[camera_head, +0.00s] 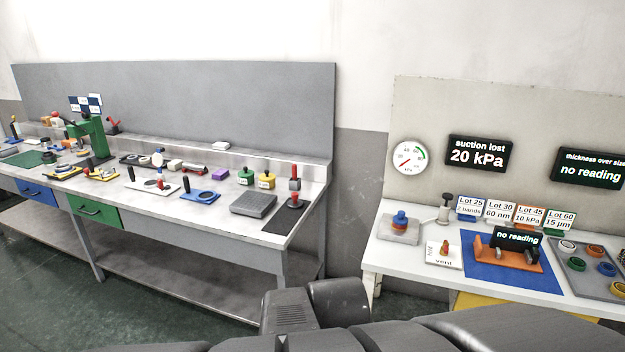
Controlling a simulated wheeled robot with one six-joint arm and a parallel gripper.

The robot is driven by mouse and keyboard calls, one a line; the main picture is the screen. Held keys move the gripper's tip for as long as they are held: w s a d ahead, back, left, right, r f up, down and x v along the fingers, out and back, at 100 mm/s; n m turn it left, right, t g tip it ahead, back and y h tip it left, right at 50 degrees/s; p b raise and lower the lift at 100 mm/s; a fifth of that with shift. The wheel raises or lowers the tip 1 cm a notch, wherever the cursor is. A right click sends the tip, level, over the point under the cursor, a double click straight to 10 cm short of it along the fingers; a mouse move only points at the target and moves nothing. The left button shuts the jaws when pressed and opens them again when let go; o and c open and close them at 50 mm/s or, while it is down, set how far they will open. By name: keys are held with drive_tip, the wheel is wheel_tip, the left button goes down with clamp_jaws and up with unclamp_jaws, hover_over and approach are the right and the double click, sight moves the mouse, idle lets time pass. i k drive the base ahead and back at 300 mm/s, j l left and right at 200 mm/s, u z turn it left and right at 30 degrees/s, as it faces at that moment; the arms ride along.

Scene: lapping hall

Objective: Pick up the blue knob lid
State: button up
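A blue lid with a round knob on top (400,218) sits on a grey block (385,231) at the left end of the white right-hand table. An orange-red band shows just under the blue part; I cannot tell whether it belongs to the lid. It stands upright and nothing holds it. Dark grey links of my arm fill the bottom middle and right of the view, in front of and below the table. I cannot make out the fingertips of my gripper among them.
Beside the lid stand a grey post with a knob (444,208) and a vent switch plate (444,254). An orange fixture (512,254) lies on a blue mat (485,271). A gap separates this table from the crowded left bench (240,236). Displays read "suction lost 20 kPa" and "no reading".

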sight(400, 219)
drive_tip(key=i+l+u, duration=0.3)
drive_tip(key=i+l, duration=1.15)
